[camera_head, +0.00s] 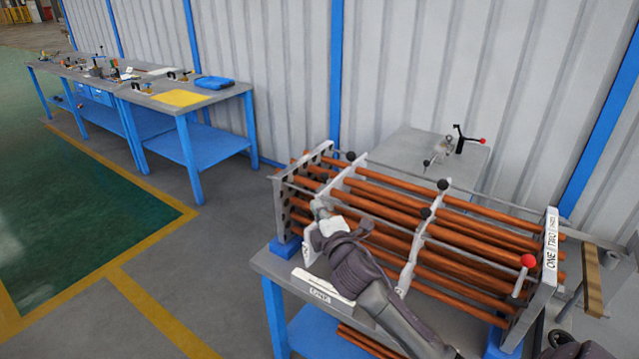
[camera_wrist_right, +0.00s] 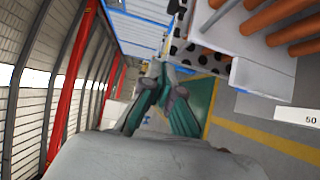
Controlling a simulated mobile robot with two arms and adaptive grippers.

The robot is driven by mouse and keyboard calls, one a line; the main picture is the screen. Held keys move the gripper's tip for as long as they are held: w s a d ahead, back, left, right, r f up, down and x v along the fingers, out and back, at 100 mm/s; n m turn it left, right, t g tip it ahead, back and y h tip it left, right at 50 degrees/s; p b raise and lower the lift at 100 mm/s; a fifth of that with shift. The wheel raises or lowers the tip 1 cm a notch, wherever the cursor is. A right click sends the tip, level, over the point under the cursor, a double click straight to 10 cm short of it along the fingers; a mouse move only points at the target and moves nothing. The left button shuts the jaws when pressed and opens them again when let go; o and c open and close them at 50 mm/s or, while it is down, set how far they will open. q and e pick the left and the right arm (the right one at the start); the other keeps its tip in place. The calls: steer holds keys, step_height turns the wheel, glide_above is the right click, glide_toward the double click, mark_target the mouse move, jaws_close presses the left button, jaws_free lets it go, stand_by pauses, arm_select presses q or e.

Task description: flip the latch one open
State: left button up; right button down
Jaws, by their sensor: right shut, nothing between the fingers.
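A rack of copper tubes (camera_head: 470,235) held in grey plates stands on a workbench. Its right end plate (camera_head: 550,250) carries the labels ONE, TWO and THREE, with ONE lowest. A lever with a red ball knob (camera_head: 528,260) stands upright beside ONE. Black ball knobs (camera_head: 442,184) show along the rack's top. I cannot tell for certain which lever is latch one. My right gripper (camera_head: 320,206) is at the rack's left front, away from the red knob, partly hidden by its own wrist. In the wrist view its fingers (camera_wrist_right: 164,80) are together and empty. My left gripper is out of view.
A grey table (camera_head: 400,150) behind the rack bears a clamp with a red-tipped handle (camera_head: 460,140). Blue-legged workbenches (camera_head: 205,98) stand at the far left along the corrugated wall. A white label strip (camera_head: 320,290) lies along the bench front. The floor at left is clear.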

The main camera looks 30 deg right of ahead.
mark_target(327, 178)
steer(key=w+d+p, duration=0.3)
steer(key=w+d, duration=0.3)
steer(key=w, duration=0.3)
steer(key=shift+d, duration=0.15)
steer(key=shift+w+d+b, duration=0.15)
steer(key=shift+w+d, duration=0.2)
steer(key=shift+d, duration=0.5)
steer(key=shift+w+d+b, duration=0.15)
steer(key=shift+w+d, duration=0.15)
steer(key=shift+d, duration=0.5)
